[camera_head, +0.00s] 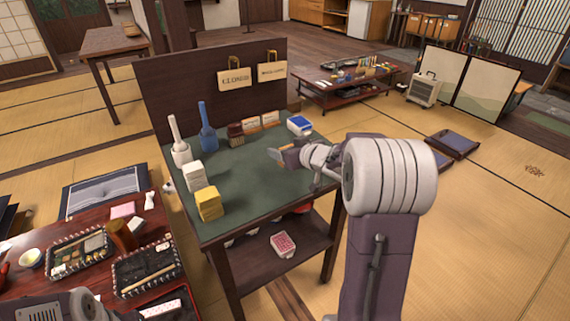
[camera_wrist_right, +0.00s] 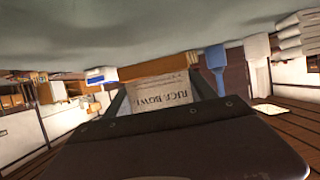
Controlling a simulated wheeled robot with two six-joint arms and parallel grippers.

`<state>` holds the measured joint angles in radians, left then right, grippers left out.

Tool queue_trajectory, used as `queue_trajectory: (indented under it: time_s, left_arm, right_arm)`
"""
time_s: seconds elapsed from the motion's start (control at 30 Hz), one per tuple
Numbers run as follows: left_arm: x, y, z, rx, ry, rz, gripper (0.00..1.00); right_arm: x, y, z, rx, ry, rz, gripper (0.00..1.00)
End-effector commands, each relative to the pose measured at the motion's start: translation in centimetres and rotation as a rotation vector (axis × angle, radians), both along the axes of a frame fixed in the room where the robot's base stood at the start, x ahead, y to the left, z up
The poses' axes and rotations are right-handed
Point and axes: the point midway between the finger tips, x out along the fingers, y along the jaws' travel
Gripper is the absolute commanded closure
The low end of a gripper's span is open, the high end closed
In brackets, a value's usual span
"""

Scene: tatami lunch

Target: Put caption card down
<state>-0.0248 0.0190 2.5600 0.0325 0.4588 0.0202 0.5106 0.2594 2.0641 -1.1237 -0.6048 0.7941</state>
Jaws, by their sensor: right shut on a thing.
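My right gripper (camera_head: 284,155) is shut on a caption card (camera_head: 275,154), above the right part of the green-topped table (camera_head: 245,185). In the right wrist view the card (camera_wrist_right: 160,92) shows between the fingers with upside-down lettering that seems to read "RICE BOWL". The gripper partly hides it, and I cannot tell whether it touches the tabletop. Two similar small cards, one left (camera_head: 252,124) and one right (camera_head: 270,119), stand near the table's back edge. My left arm shows at the bottom left of the head view; its jaw state is unclear.
A blue-and-white box (camera_head: 299,125), a brown brush-like block (camera_head: 236,134), blue bottle (camera_head: 207,130), white bottle (camera_head: 180,145), white block (camera_head: 194,177) and yellow block (camera_head: 209,204) stand on the table. A dark panel (camera_head: 195,90) rises behind. The tabletop's front middle is clear.

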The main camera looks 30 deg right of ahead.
Motion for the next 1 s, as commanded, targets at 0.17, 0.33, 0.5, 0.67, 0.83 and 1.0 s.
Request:
queue_trajectory:
  time_s: [0.17,0.33,0.5,0.67,0.83,1.0]
  left_arm:
    - [0.0,0.0,-2.6,0.000,0.000,0.000,0.64]
    - [0.0,0.0,-3.4,0.000,0.000,0.000,0.64]
    - [0.0,0.0,-3.2,0.000,0.000,0.000,0.64]
    - [0.0,0.0,-3.3,0.000,0.000,0.000,0.64]
    - [0.0,0.0,-3.3,0.000,0.000,0.000,0.64]
    - [0.0,0.0,-3.3,0.000,0.000,0.000,0.64]
  right_arm:
    - [0.0,0.0,-3.1,0.000,0.001,0.000,0.74]
    - [0.0,0.0,-4.1,-0.001,0.000,-0.001,0.74]
    - [-0.1,0.0,-4.0,0.000,0.000,-0.001,0.74]
    - [-0.1,0.0,-4.3,0.000,0.001,0.000,0.24]
    - [-0.1,0.0,-4.3,0.000,0.000,0.000,0.14]
    - [-0.1,0.0,-4.2,-0.001,0.000,0.000,0.14]
